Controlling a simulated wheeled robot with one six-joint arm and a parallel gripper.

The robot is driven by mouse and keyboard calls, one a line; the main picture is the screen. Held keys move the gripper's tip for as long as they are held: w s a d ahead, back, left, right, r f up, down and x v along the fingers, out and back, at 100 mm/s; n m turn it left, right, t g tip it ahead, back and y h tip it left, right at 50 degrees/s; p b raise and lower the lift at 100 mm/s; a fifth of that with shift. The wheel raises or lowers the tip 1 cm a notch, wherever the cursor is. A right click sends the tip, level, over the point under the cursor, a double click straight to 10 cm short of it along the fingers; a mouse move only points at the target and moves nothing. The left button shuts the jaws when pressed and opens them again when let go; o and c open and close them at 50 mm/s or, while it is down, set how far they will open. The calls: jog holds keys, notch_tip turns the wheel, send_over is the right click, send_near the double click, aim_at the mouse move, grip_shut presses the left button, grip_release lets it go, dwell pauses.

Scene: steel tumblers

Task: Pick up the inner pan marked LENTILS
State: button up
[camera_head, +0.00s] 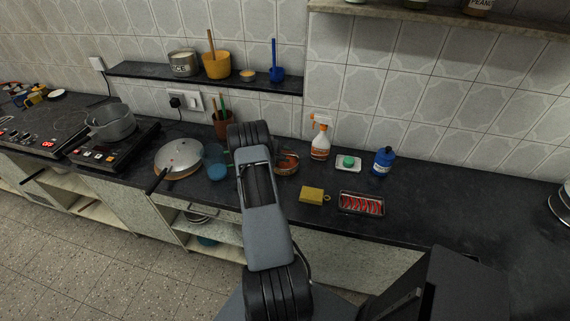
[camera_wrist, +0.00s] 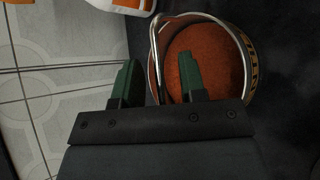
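The pan (camera_wrist: 243,52) is a round metal vessel with orange-red contents, seen from above in the wrist view. Lettering shows on its right side, but I cannot read it fully. In the head view the pan (camera_head: 288,163) stands on the dark counter, partly hidden by my arm. My gripper (camera_wrist: 159,84) is open, its two green fingers apart. The pan's near rim and a bright metal loop lie between them. The right finger overlaps the inside of the pan and the left finger is outside it. I see no finger touching the metal.
A spray bottle (camera_head: 320,138) stands close behind the pan. A lidded pan (camera_head: 180,158) lies left.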

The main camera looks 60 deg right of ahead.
grip_shut()
dwell(0.3)
dwell(0.4)
